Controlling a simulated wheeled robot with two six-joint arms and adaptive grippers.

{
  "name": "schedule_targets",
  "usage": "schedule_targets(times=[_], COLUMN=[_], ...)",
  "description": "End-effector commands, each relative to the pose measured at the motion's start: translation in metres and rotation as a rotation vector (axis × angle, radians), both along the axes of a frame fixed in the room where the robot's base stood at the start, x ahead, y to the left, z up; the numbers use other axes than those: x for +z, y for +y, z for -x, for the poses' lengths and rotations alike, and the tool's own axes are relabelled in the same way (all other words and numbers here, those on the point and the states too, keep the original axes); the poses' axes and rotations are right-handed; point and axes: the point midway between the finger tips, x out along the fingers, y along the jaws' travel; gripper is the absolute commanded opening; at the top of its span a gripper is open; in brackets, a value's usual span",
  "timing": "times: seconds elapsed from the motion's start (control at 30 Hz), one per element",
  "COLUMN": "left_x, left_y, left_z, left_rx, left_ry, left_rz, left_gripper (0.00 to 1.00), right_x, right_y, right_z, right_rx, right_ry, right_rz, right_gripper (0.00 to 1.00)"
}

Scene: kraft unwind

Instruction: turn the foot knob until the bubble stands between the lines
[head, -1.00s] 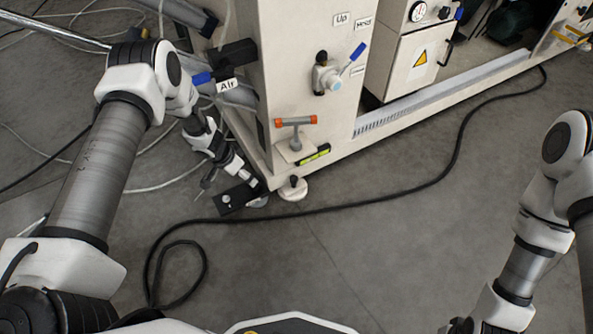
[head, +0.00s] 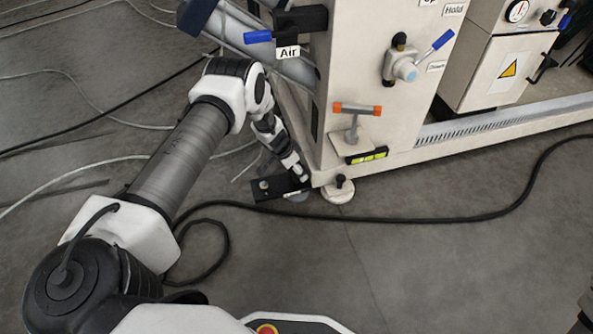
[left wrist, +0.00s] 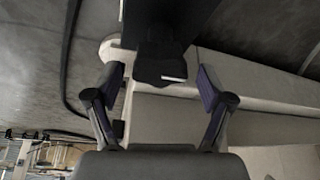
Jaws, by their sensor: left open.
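A dark knob (left wrist: 160,62) with a pale line on it stands under a black bracket in the left wrist view. My left gripper (left wrist: 162,80) is open, with one finger on each side of the knob and a gap to both. In the head view my left gripper (head: 299,177) is at the machine's lower corner, by the black bracket (head: 281,188); the knob cannot be made out there. A yellow-green level (head: 367,156) sits on the machine's lower ledge; its bubble is too small to read against the lines. My right gripper is out of view.
A white round foot (head: 338,190) stands right of the bracket. An orange-handled T-shaped clamp (head: 357,109) is above the level. A blue-handled valve (head: 405,68) is on the panel. A black cable (head: 440,217) crosses the floor. The front floor is mostly clear.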

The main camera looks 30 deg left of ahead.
Motion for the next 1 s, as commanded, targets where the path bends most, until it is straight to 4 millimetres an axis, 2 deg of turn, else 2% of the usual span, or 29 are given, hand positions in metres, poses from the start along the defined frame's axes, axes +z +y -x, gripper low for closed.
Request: schedule_targets(times=[0.1, 0.17, 0.2, 0.27, 0.3, 0.5, 0.63, 0.8, 1.0], left_x=[0.001, 0.001, 0.001, 0.001, 0.001, 0.004, 0.005, -0.001, 0.001], left_y=[0.000, 0.000, 0.000, 0.000, 0.000, 0.000, 0.001, 0.001, 0.000], left_z=[0.000, 0.000, 0.000, 0.000, 0.000, 0.000, 0.000, -0.001, 0.000], left_rx=[0.000, 0.000, 0.000, 0.000, 0.000, -0.027, -0.173, -0.406, -0.442], left_ry=[0.000, 0.000, 0.000, 0.000, 0.000, -0.001, -0.001, 0.000, 0.001], left_rz=[0.000, 0.000, 0.000, 0.000, 0.000, -0.001, -0.002, 0.000, 0.000], left_gripper=[0.81, 0.63, 0.49, 0.28, 0.21, 0.21, 0.21, 0.21, 0.21], right_x=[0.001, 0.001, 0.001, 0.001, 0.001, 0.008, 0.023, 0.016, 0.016], right_y=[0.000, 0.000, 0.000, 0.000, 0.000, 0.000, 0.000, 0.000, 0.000], right_z=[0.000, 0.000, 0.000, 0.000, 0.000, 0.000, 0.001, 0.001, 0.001], right_rx=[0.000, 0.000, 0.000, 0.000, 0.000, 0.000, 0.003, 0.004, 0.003], right_ry=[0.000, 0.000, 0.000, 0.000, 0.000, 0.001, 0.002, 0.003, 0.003], right_rz=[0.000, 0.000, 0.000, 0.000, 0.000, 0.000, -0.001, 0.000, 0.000], right_gripper=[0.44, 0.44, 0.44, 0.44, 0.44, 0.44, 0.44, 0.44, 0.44])
